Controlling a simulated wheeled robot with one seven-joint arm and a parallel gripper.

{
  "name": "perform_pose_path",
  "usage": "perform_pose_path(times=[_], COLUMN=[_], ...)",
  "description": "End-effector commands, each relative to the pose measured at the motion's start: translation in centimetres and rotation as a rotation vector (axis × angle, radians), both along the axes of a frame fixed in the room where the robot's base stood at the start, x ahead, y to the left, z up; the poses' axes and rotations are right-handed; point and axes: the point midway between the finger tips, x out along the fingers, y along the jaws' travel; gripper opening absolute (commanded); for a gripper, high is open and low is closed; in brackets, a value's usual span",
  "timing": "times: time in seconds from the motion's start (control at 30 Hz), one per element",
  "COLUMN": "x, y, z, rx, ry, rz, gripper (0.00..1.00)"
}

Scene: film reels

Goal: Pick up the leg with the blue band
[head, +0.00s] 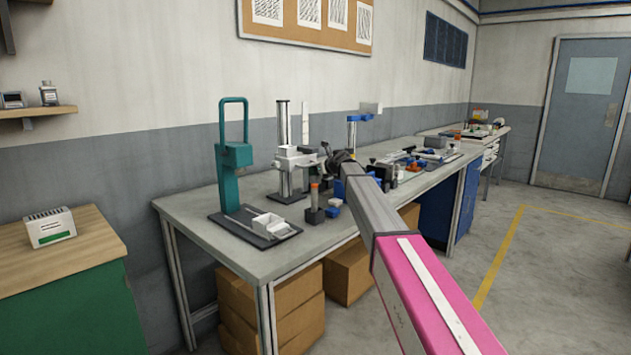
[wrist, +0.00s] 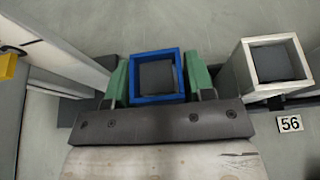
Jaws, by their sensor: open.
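In the wrist view, the leg with the blue band (wrist: 138,95) appears as a square blue rim around a dark grey centre. My gripper (wrist: 157,80) is open, with one green finger on each side of the blue rim. The fingers look very close to its sides; I cannot tell whether they touch. A similar square leg with a white band (wrist: 241,74) stands to the right, outside the fingers. In the head view, my arm reaches over the workbench, and I cannot clearly make out the blue-banded leg there.
The grey workbench (head: 205,218) carries a teal stand (head: 234,155) at left and a grey column stand (head: 283,140) behind my arm. A small plate marked 56 (wrist: 290,123) lies near the white-banded leg. A yellow piece (wrist: 8,66) shows at the wrist view's left edge.

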Motion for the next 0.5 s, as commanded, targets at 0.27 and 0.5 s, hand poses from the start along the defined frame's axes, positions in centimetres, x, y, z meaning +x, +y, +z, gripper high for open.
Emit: perform_pose_path(times=[0.27,0.5], x=[-0.06,-0.07], y=[-0.05,-0.05], z=[0.0,0.06], rx=[0.0,0.0], ry=[0.0,0.0], rz=[0.0,0.0], gripper=[0.13,0.13])
